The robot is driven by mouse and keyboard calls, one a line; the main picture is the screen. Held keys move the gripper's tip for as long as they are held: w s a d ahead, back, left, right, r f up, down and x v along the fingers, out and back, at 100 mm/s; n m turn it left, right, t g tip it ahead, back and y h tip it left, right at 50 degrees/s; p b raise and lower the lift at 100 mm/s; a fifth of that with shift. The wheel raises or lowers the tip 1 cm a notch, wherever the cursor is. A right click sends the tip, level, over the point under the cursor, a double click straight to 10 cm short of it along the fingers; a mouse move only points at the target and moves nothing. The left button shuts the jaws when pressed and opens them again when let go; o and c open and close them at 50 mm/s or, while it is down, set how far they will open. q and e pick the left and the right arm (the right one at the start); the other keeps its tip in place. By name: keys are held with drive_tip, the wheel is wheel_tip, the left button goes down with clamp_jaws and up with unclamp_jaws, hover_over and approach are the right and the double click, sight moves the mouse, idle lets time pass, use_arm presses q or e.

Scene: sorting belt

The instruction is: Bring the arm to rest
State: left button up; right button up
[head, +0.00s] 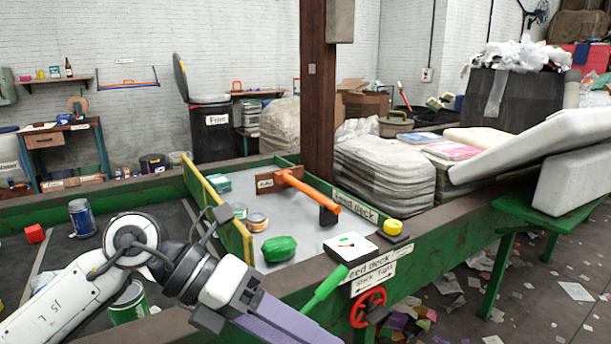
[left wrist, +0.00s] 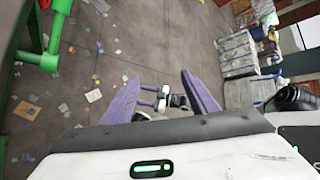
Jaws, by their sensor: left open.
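My left arm (head: 135,245) comes in from the left in the head view and reaches over the near edge of the sorting belt. My left gripper (head: 280,320) is at the bottom of that view, with a purple finger pointing down to the right. In the left wrist view my left gripper (left wrist: 160,92) has its two purple fingers spread apart, with nothing held between them. The littered floor (left wrist: 150,45) lies beyond the fingertips. My right arm and gripper do not show.
The feed deck (head: 300,240) behind my left gripper holds a green lump (head: 279,248), cans and an orange-handled tool (head: 325,199). A green can (head: 128,303) is beneath my arm.

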use_arm(q)
drive_tip(key=s+d+r+n+h, duration=0.3)
drive_tip(key=d+h, duration=0.2)
drive_tip(key=h, duration=0.1)
drive_tip(key=w+a+f+n+t, duration=0.3)
drive_tip(key=w+a+n+t, duration=0.1)
drive_tip(key=n+t, duration=0.5)
drive_tip(key=w+a+f+n+t, duration=0.2)
drive_tip(key=w+a+n+t, duration=0.2)
drive_tip(key=n+t, duration=0.5)
drive_tip(key=w+a+f+n+y, duration=0.1)
drive_tip(key=a+f+n+y, duration=0.4)
drive_tip(key=f+n+y, duration=0.45)
drive_tip(key=s+a+f+n+g+y, duration=0.1)
drive_tip(key=s+a+f+n+g, duration=0.1)
drive_tip(key=s+f, duration=0.4)
drive_tip(key=s+a+f+n+g+y, duration=0.2)
drive_tip(key=s+f+n, duration=0.3)
drive_tip(key=f, duration=0.8)
drive_tip(key=s+a+f+n+g+y, duration=0.2)
drive_tip(key=s+a+f+n+g, duration=0.1)
drive_tip(key=s+f, duration=0.6)
drive_tip(key=shift+a+f+g, duration=0.45)
drive_tip(key=shift+a+g, duration=0.25)
drive_tip(key=shift+a, duration=0.1)
